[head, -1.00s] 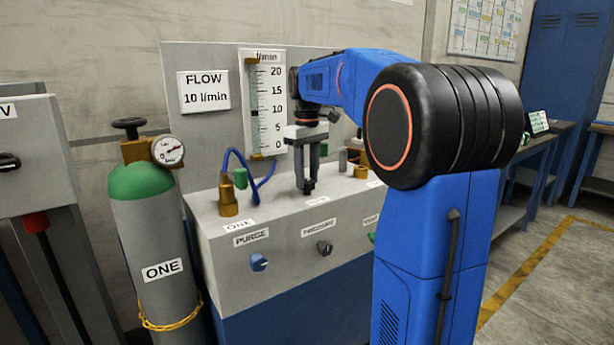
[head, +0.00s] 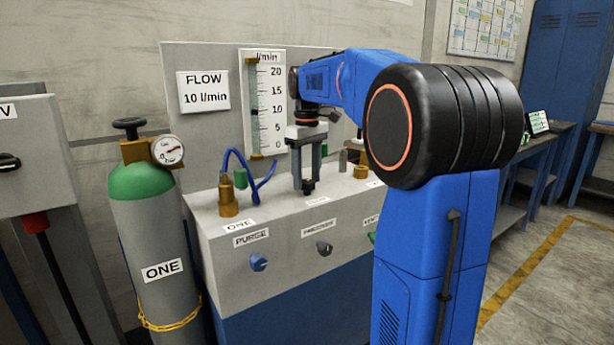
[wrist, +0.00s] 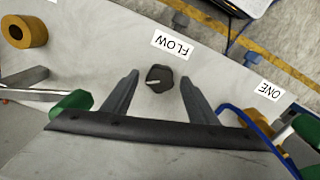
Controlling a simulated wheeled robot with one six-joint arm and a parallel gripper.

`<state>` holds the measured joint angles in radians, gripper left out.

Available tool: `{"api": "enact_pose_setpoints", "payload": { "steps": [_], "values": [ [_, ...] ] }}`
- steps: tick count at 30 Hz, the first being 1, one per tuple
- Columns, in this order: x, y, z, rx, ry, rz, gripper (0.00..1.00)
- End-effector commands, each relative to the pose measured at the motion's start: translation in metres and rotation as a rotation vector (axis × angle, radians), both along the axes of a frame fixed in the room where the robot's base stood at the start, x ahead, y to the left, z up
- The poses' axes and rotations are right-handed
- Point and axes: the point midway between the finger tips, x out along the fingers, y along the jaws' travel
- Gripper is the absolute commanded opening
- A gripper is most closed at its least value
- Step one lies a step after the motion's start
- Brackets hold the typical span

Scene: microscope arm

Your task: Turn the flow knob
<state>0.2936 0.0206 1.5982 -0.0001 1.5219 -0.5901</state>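The flow knob (wrist: 160,78) is a small black knob with a light pointer line, on the grey top of the bench beside a FLOW label (wrist: 172,44). My gripper (wrist: 160,77) is open, with one finger on each side of the knob and a visible gap on both sides. In the head view my gripper (head: 308,186) points straight down at the bench top, and its fingers largely hide the knob. The flow gauge (head: 266,105) behind it has a dark marker near 10. A sign (head: 203,91) reads FLOW 10 l/min.
A brass fitting with a blue hose (head: 228,197) stands left of my gripper, and a brass fitting (head: 361,172) stands right. A green-topped cylinder (head: 150,230) stands left of the bench.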

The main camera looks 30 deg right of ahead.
Motion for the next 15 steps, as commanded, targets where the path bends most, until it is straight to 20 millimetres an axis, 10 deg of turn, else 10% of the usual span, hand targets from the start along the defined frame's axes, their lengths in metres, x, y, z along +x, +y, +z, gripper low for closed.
{"api": "enact_pose_setpoints", "payload": {
  "steps": [15],
  "values": [
    [0.001,0.0,0.059,-0.001,-0.002,0.0,0.53]
  ]
}}
